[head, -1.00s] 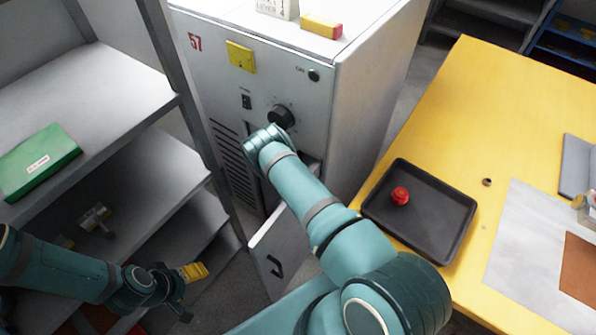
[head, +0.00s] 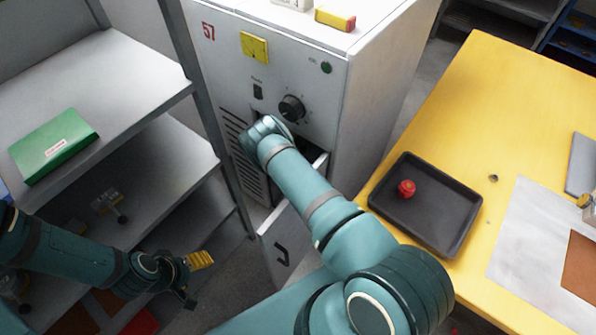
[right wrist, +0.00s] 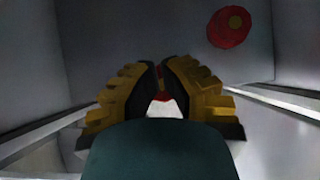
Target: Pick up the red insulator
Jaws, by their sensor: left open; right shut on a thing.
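My right gripper (right wrist: 161,90) is shut with a small piece of red between its yellow-padded fingers, which looks like a red insulator (right wrist: 160,80); most of it is hidden by the fingers. In the head view this gripper is hidden behind my right wrist, at the open drawer (head: 283,245) of the grey cabinet. Another red round piece with a yellowish centre (right wrist: 229,27) shows beyond the fingers in the right wrist view. A red knob-like piece (head: 407,188) lies in the black tray (head: 447,240). My left gripper (head: 192,279) is open and empty near the shelves.
The grey cabinet (head: 390,85) has a black dial (head: 291,107) just above my right wrist. A yellow table (head: 480,95) stands at the right, with free room behind the tray. Grey shelves (head: 130,75) at the left hold a green box (head: 53,146).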

